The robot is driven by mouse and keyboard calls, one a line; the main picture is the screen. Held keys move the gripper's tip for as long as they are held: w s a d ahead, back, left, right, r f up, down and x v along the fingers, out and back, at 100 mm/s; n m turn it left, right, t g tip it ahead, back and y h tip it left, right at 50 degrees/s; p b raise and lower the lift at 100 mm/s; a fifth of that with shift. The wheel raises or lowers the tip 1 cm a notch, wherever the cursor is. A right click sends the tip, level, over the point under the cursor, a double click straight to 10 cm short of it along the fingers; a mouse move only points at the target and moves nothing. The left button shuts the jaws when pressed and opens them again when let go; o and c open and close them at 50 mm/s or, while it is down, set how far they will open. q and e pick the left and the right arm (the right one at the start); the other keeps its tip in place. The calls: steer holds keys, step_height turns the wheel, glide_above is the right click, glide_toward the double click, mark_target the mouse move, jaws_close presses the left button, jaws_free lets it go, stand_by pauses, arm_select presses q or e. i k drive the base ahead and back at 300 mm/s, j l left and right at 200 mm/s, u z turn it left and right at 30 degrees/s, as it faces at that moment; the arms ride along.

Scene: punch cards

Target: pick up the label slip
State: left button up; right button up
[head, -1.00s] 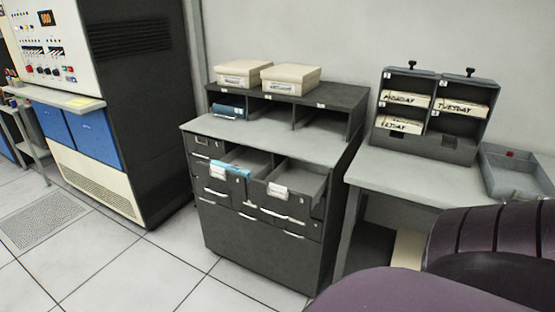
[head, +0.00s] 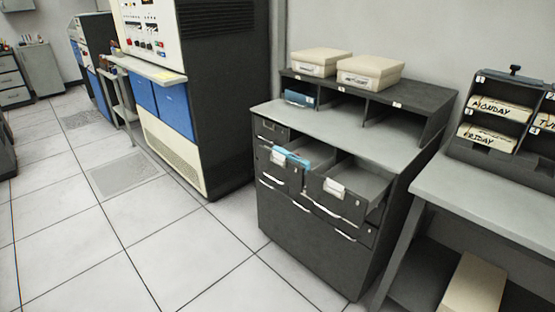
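I cannot tell for sure which thing is the label slip. A white label (head: 334,189) sits on the front of the right open drawer (head: 345,202) of the dark cabinet. A smaller white piece (head: 278,156) is at the front of the left open drawer, beside a light blue item (head: 294,160). A small yellowish piece (head: 163,75) lies on the shelf of the console. Neither of my grippers is in view.
The grey cabinet top (head: 345,131) is clear, with two cream boxes (head: 370,70) on the dark rack above it. A table (head: 490,205) with a rack of day-marked card decks (head: 495,113) stands at right. The tiled floor (head: 150,225) left of the cabinet is free.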

mark_target(278, 157)
steer(key=i+j, duration=0.15)
steer(key=i, duration=0.3)
steer(key=i+j, duration=0.15)
steer(key=i, duration=0.25)
